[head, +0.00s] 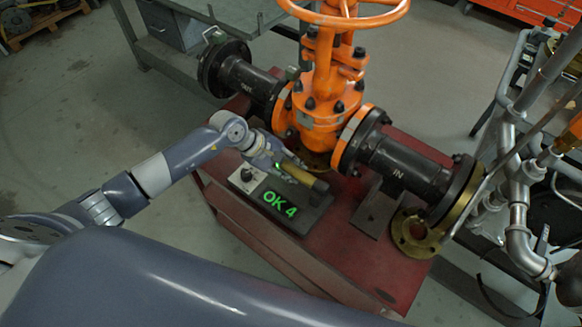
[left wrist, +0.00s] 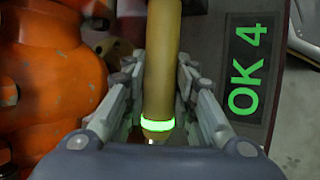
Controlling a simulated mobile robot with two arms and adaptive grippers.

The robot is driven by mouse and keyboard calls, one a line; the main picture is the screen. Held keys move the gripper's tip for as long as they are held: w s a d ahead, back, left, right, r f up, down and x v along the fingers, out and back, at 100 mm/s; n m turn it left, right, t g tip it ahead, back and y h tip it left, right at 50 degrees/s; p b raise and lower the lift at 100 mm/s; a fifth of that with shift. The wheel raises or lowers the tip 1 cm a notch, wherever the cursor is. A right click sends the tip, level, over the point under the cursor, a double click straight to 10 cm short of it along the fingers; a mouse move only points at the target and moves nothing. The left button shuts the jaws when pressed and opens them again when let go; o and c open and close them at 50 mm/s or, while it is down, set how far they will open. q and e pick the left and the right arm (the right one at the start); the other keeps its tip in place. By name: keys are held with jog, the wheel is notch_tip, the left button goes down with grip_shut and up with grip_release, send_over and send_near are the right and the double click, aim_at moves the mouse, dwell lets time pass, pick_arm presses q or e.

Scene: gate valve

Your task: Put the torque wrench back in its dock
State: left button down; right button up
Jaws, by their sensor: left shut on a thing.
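The torque wrench (head: 300,174) has a yellow-tan handle with a glowing green ring. It also shows in the left wrist view (left wrist: 161,75), running lengthwise between the fingers. My left gripper (head: 280,165) is shut on the handle, close to the green ring; its fingers flank the handle in the left wrist view (left wrist: 160,95). The dock (head: 246,186) is a dark box on the red cart, with a pale knob plate and a green "OK 4" display. The wrench lies over the dock's far side. I cannot tell whether it touches the dock. My right gripper is not in view.
The orange gate valve (head: 322,95) with dark flanged pipes stands just behind the dock on the red cart (head: 360,265). A brass flange ring (head: 412,236) lies at the cart's right edge. Grey pipework (head: 518,200) stands at the right. The cart's front right top is clear.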

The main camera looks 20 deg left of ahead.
pick_arm(q)
jog(key=shift+w+f, duration=0.1)
dwell(0.3)
jog(key=c, duration=1.3)
grip_release()
jog(key=shift+o, duration=0.4)
jog(key=shift+s+f, duration=0.2)
jog(key=v, duration=1.2)
jog(key=shift+r, duration=0.1)
